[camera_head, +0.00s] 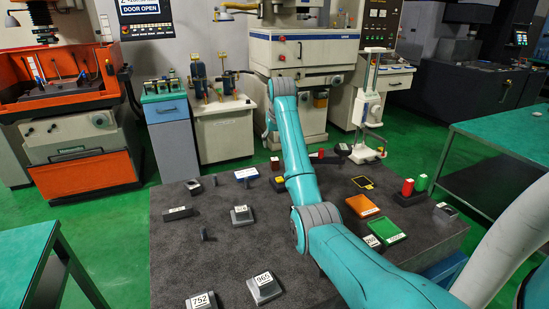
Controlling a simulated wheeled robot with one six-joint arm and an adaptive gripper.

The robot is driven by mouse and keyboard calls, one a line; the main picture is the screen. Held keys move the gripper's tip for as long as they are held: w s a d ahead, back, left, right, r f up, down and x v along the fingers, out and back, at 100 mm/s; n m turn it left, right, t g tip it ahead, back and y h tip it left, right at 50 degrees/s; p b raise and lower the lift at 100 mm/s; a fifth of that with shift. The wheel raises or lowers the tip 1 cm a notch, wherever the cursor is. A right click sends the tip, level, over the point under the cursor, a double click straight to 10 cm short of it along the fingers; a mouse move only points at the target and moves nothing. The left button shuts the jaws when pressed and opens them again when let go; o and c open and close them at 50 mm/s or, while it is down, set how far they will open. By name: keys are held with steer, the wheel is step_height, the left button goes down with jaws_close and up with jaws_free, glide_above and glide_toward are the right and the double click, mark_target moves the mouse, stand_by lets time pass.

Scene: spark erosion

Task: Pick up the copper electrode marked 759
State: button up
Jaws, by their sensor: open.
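I cannot pick out a copper electrode marked 759; no marking I can read shows that number. Dark blocks with white labels stand on the grey table (330,285). The front ones read 752 (202,301) and 965 (264,287). Labels on a long block (177,213), a block in the middle (242,215) and a block at the right (446,211) are too small to read. My teal arm rises across the table and hides part of it. My gripper does not show; the far end of the arm is behind its own links.
An orange tray (362,206) and a green tray (387,230) lie right of my arm. A height gauge (370,110) stands at the back.

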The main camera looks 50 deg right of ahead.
mark_target(275, 159)
steer(key=x, duration=0.5)
steer(key=shift+d+f, duration=0.2)
steer(key=shift+f, duration=0.05)
steer(key=x, duration=0.4)
steer(key=shift+s+a+f, duration=0.1)
steer(key=shift+s, duration=0.3)
steer(key=shift+w+f, duration=0.2)
steer(key=shift+f, duration=0.35)
jaws_close()
